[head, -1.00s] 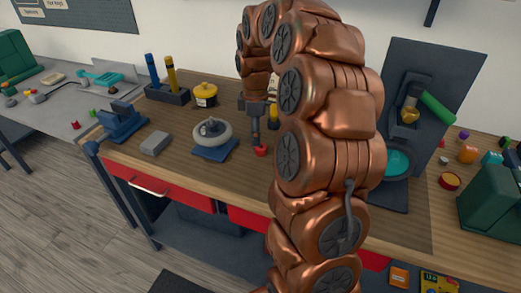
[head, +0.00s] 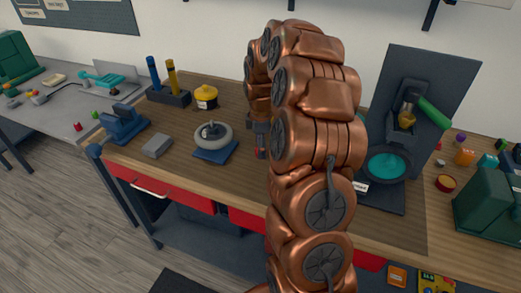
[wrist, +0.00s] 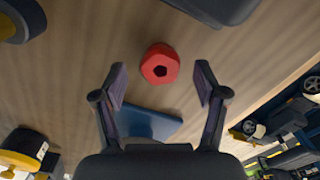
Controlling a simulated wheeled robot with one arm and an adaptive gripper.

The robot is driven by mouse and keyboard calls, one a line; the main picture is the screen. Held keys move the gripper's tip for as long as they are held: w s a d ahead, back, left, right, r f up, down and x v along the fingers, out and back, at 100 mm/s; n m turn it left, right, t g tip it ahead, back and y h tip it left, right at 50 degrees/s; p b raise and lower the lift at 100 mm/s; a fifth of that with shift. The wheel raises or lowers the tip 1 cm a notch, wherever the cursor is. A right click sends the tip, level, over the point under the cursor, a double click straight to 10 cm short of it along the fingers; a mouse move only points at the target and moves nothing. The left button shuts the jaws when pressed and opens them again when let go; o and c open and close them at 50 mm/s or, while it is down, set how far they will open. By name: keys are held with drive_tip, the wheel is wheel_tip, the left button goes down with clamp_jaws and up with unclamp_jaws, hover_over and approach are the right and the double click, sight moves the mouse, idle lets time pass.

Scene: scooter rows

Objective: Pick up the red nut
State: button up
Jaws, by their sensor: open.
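The red nut (wrist: 160,63) lies on the wooden bench top, its dark hole facing up in the wrist view. My gripper (wrist: 161,78) is open, with one finger on either side of the nut's line. The nut shows just beyond the fingertips, roughly centred, with clear gaps to both. In the head view my gripper (head: 261,145) points down over the bench, and the nut is mostly hidden by it. I cannot tell the exact height of the fingertips above the wood.
A wheel (head: 212,135) on a blue plate (head: 215,152) stands left of my gripper. A dark stand with a teal dish (head: 387,166) is to the right.

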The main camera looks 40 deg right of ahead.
wheel_tip(320, 180, down, 2)
drive_tip(key=shift+c, duration=0.4)
drive_tip(key=c, duration=1)
